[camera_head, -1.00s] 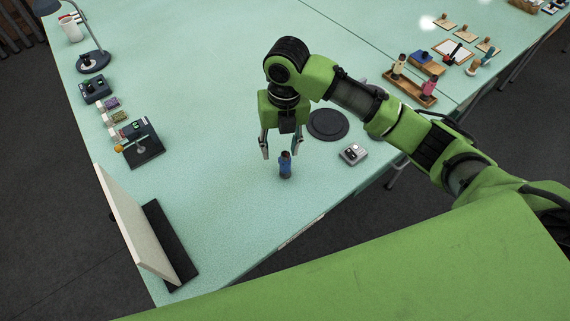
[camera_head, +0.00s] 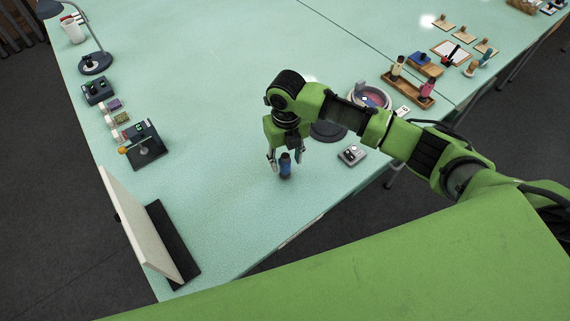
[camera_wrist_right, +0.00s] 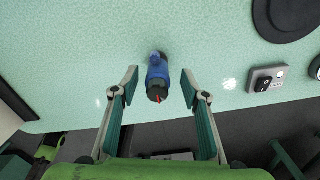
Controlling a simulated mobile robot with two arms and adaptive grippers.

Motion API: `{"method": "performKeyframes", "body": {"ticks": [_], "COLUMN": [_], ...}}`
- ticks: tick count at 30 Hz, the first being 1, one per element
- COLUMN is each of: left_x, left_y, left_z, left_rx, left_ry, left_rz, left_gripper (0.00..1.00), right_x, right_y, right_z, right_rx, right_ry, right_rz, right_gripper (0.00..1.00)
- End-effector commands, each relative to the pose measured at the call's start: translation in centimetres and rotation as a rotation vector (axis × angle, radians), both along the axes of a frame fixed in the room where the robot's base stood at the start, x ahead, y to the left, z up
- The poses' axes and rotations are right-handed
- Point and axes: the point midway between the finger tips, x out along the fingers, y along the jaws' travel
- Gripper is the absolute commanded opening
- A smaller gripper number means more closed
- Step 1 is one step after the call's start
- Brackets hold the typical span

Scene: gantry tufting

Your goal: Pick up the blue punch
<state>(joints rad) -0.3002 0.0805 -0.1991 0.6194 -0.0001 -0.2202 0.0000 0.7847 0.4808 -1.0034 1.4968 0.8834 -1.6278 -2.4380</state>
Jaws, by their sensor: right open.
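The blue punch (camera_head: 285,166) stands upright on the pale green table near its front edge, blue with a dark top. My right gripper (camera_head: 283,162) is low at the punch in the head view, its fingers pointing down. In the right wrist view the punch (camera_wrist_right: 158,75) lies between the two spread fingertips of the right gripper (camera_wrist_right: 160,85), with a gap on each side. The gripper is open and holds nothing. My left gripper is not in view.
A white panel on a black base (camera_head: 172,240) stands to the left. A wooden rack (camera_head: 408,87) is farther right. The table between panel and punch is clear.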

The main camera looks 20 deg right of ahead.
Motion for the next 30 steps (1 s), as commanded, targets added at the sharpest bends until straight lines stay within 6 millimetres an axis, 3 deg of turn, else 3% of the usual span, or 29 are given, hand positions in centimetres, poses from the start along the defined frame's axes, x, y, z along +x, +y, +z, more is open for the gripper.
{"method": "performKeyframes", "body": {"ticks": [3,6,15,16,21,30], "left_x": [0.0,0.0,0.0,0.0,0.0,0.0], "left_y": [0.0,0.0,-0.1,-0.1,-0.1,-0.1], "left_z": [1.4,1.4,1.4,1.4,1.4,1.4], "left_rx": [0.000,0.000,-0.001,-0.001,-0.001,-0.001], "left_ry": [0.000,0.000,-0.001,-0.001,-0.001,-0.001], "left_rz": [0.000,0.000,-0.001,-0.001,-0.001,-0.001], "left_gripper": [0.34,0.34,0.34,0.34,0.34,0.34], "right_x": [-0.4,-0.3,-0.2,-0.2,-0.2,-0.1], "right_y": [0.3,0.3,0.2,0.2,0.2,0.2], "right_z": [-1.6,-3.0,-3.8,-3.8,-3.7,-3.6], "right_rx": [0.000,0.000,-0.001,-0.001,-0.001,0.000], "right_ry": [0.005,0.004,-0.001,0.000,0.000,-0.001], "right_rz": [-0.001,-0.001,0.000,0.000,0.000,0.000], "right_gripper": [0.41,0.41,0.41,0.39,0.00,0.00]}}
